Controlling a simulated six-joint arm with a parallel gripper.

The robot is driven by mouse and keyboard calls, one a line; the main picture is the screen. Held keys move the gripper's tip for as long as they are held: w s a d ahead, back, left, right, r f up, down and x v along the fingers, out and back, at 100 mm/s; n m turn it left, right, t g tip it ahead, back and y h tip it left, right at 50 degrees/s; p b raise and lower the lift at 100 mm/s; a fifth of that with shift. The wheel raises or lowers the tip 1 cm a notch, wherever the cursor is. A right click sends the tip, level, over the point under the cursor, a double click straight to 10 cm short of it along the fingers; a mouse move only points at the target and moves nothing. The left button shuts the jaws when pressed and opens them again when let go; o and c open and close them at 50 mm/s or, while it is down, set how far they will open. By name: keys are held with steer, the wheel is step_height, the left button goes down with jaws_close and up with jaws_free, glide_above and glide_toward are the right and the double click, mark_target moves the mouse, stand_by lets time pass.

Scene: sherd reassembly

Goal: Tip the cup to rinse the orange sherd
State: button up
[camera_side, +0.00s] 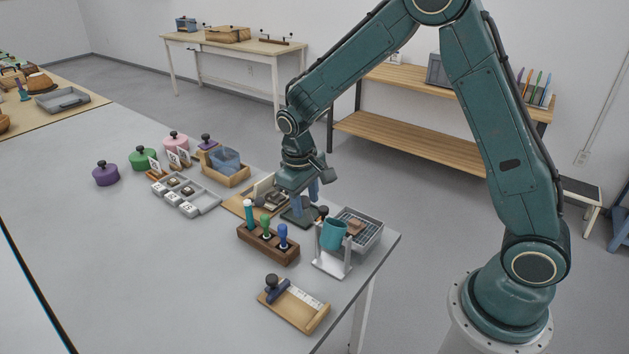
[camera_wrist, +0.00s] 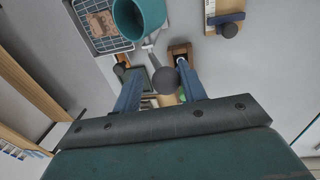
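The teal cup (camera_side: 334,233) hangs upright on a pale metal stand (camera_side: 332,265) near the table's front right corner; it also shows at the top of the wrist view (camera_wrist: 140,14). A lever with a dark ball knob (camera_wrist: 165,80) sticks out from it toward my gripper. The orange sherd (camera_side: 356,227) lies on a wire rack in a grey tray (camera_side: 375,241) behind the cup; the wrist view shows the sherd too (camera_wrist: 101,23). My gripper (camera_wrist: 162,72) is open, its blue fingers on either side of the knob in the wrist view, with no clear grip on it.
A wooden holder (camera_side: 267,244) with several coloured-handled tools stands left of the cup. A wooden board with a knobbed blue tool (camera_side: 293,304) lies in front. A dark pad (camera_side: 292,219) is under my gripper. Grey compartment trays (camera_side: 208,203) and lidded pots stand farther left.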

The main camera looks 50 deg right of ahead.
steer(key=shift+d+r+y, duration=0.2)
steer(key=shift+d+y, duration=0.5)
steer(key=shift+d, duration=0.75)
steer(key=d+r+y, duration=0.2)
steer(key=d+r, duration=0.2)
steer(key=d, duration=0.1)
stand_by(1.1)
steer(key=shift+r, duration=0.15)
stand_by(0.5)
